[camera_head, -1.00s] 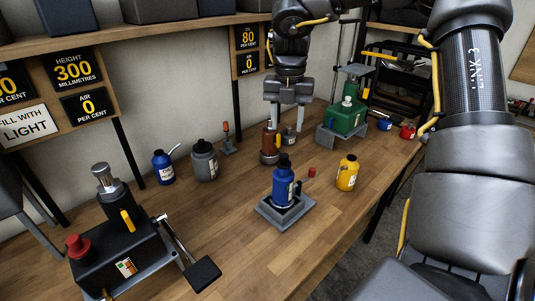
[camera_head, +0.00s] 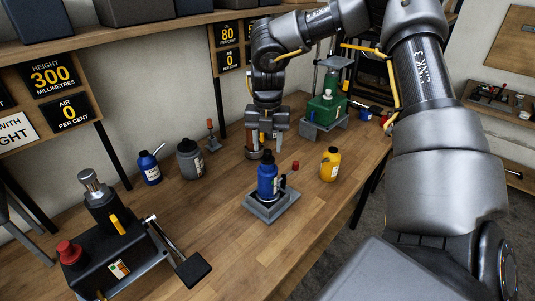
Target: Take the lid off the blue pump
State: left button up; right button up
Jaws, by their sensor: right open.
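The blue pump (camera_head: 268,184) stands upright on a grey square base (camera_head: 258,211) near the middle of the bench. Its dark lid (camera_head: 267,158) sits on top of it. A red-tipped part (camera_head: 295,166) shows at its right side. My right gripper (camera_head: 265,148) points down, its fingers open. The fingers appear just above or behind the lid; I cannot tell if they touch it, and nothing shows held. My left gripper is out of view.
A yellow bottle (camera_head: 330,165) stands right of the pump. A blue oil can (camera_head: 149,168) and grey container (camera_head: 189,160) stand at left. A black machine (camera_head: 119,262) fills the front left. A green device (camera_head: 325,110) stands behind. Bare bench lies in front.

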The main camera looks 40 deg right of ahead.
aim_at(268, 156)
notch_tip(268, 156, down, 2)
jog(key=shift+w+d+f+p, duration=0.1)
jog(key=shift+w+f+p, duration=0.05)
jog(key=shift+p, duration=0.15)
jog(key=shift+d+f, duration=0.1)
jog(key=shift+f, duration=0.2)
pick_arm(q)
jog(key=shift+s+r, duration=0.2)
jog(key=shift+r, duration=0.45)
pick_arm(e)
jog(key=shift+r, duration=0.1)
jog(key=shift+c, duration=0.5)
grip_shut()
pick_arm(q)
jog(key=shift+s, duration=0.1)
pick_arm(e)
jog(key=shift+r, duration=0.1)
